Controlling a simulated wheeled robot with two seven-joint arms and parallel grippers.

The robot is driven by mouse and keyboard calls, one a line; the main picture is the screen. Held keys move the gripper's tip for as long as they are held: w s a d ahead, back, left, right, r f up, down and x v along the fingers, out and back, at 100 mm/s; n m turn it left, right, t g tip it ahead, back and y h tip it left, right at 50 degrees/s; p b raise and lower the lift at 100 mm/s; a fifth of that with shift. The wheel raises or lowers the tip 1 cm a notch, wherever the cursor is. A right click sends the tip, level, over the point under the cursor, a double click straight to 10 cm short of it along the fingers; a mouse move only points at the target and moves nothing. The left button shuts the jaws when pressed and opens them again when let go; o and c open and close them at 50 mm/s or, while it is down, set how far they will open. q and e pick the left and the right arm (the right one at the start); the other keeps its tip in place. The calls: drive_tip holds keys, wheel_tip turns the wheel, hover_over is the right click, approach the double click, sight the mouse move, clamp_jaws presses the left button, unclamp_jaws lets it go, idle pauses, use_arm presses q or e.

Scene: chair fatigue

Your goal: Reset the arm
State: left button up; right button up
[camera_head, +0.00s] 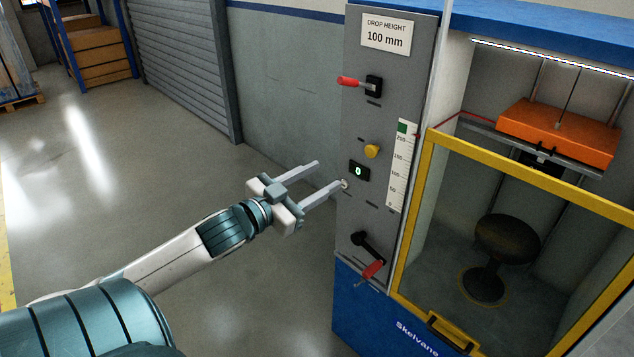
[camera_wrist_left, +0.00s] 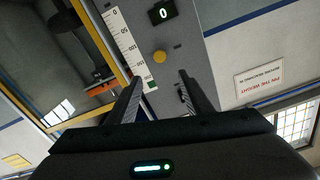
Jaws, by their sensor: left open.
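My left gripper (camera_head: 330,175) is open and empty in the head view, with its fingers pointing at the grey control panel (camera_head: 385,225) of the test machine. Its fingertips are close to the panel, left of the small counter reading 0 (camera_head: 359,171); contact cannot be told. In the left wrist view the open fingers (camera_wrist_left: 160,83) lie below the yellow knob (camera_wrist_left: 160,57) and the counter (camera_wrist_left: 162,12). The panel also has a red-handled lever (camera_head: 350,81) at the top and a black crank with a red grip (camera_head: 372,269) at the bottom. My right gripper is not in view.
The yellow-framed guard (camera_head: 414,205) encloses a black stool (camera_head: 507,245) under an orange weight (camera_head: 560,133). A white height scale (camera_head: 402,165) is on the panel. Open floor (camera_head: 150,190) lies left of the machine; a roller shutter (camera_head: 185,55) and shelving stand behind.

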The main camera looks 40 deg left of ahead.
use_arm(q)
drive_tip(key=shift+s, duration=0.1)
idle(0.6)
drive_tip(key=a+f+n+g+y, duration=0.2)
drive_tip(key=a+f, duration=0.2)
drive_tip(key=f, duration=0.8)
drive_tip(key=a+f+n+g+y, duration=0.15)
drive_tip(key=a+f, duration=0.35)
drive_tip(key=f, duration=0.8)
drive_tip(key=s+d+f+g, duration=0.2)
drive_tip(key=s+f, duration=0.3)
drive_tip(key=f, duration=0.6)
drive_tip(key=s+d+f+g, duration=0.15)
drive_tip(key=s+f, duration=0.35)
drive_tip(key=f, duration=0.6)
drive_tip(key=s+d+f+g, duration=0.1)
drive_tip(key=s+f+g, duration=0.25)
drive_tip(key=f, duration=0.75)
drive_tip(key=s+d+f+g, duration=0.2)
drive_tip(key=s+d+f, duration=0.5)
drive_tip(key=s, duration=0.3)
drive_tip(key=s+d+f+m+g+h, duration=0.1)
drive_tip(key=s+d+f+g, duration=0.1)
drive_tip(key=s+d+f, duration=0.5)
drive_tip(key=s+d+f+m+g+h, duration=0.1)
drive_tip(key=s+d+f, duration=0.6)
drive_tip(key=s, duration=0.8)
drive_tip(key=shift+s+d+f+g, duration=0.2)
drive_tip(key=shift+d+f+g, duration=0.3)
drive_tip(key=shift+d, duration=0.65)
